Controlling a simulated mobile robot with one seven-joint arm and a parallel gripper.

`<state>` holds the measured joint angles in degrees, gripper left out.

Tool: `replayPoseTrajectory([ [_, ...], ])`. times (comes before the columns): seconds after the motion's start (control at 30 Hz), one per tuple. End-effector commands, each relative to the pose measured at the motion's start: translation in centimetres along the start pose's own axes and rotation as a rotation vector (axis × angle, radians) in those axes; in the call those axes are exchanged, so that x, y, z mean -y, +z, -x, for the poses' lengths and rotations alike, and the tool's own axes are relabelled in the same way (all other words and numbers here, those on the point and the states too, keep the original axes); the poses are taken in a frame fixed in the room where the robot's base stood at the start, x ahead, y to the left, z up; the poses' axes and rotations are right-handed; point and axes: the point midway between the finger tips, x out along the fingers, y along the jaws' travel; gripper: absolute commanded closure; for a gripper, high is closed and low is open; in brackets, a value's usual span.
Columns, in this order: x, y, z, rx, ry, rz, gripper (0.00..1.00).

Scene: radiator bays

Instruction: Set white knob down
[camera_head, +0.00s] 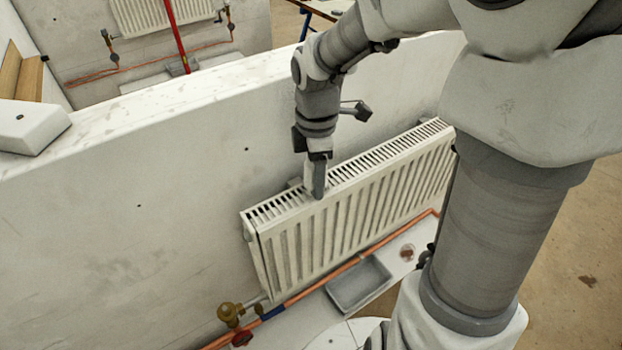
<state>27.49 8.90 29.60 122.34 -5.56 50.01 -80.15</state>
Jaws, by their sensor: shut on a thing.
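My gripper (318,178) points down at the top grille of the white radiator (350,205), near its left part. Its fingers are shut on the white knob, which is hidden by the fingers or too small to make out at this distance. The fingertips overlap the radiator's top front edge in the picture; I cannot tell whether they touch it.
The radiator hangs on a white wall (130,220). Below are a copper pipe (300,294), a brass valve (229,314) with a red handle (241,338), and a grey tray (358,284) on a white ledge. A white box (32,125) sits on the wall top.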

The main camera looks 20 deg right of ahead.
Motion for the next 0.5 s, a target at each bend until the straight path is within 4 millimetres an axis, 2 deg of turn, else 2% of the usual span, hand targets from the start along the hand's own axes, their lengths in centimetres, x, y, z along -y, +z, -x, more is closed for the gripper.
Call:
replayPoseTrajectory([
  [0.27,0.0,-0.02,-0.28,0.0,0.0,0.0,1.0],
  [0.3,0.0,-0.02,-0.2,0.0,0.0,0.0,0.37],
  [0.43,0.0,-0.02,-0.19,0.0,0.0,0.0,0.13],
  [0.5,0.0,-0.02,-0.19,0.0,0.0,0.0,0.12],
])
